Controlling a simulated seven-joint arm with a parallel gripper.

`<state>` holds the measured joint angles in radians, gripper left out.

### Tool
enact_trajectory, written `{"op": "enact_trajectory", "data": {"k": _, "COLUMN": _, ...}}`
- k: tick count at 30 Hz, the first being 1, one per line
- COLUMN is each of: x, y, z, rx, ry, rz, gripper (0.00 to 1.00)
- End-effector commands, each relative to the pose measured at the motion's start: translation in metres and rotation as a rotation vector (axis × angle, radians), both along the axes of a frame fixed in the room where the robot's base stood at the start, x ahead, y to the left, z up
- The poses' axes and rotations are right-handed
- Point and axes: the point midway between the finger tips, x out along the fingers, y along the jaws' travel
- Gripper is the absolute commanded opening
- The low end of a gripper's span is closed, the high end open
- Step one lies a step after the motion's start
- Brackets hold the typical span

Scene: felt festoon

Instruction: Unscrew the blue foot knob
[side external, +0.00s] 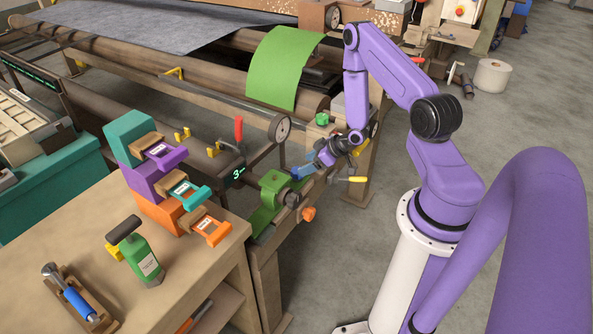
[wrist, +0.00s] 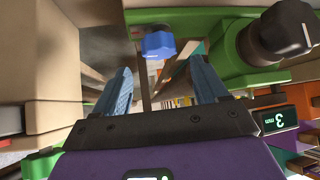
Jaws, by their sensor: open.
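The blue foot knob (wrist: 158,45) shows in the wrist view, attached under a green bracket (wrist: 185,19). My gripper (wrist: 160,76) is open, with one blue-grey finger on each side of the picture. The knob lies ahead, between the lines of the two fingers, and no finger appears to touch it. In the side external view my gripper (side external: 301,171) is beside the machine's front frame, near the green fixture.
A black knob (wrist: 286,28) on a green housing is close on the right in the wrist view. A display (wrist: 279,120) reads 3 mm. In the side view, an orange knob (side external: 308,213), a yellow-handled lever (side external: 350,179) and a wooden bench (side external: 190,262) are nearby.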

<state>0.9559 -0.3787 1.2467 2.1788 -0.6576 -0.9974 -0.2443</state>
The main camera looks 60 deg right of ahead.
Motion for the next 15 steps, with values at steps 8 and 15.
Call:
{"op": "enact_trajectory", "data": {"k": 8, "x": 0.03, "y": 0.008, "z": -0.031, "rx": 0.0, "ry": 0.001, "rz": 0.001, "gripper": 0.73}}
{"op": "enact_trajectory", "data": {"k": 15, "x": 0.042, "y": 0.011, "z": -0.043, "rx": -0.001, "ry": 0.0, "rz": 0.001, "gripper": 0.73}}
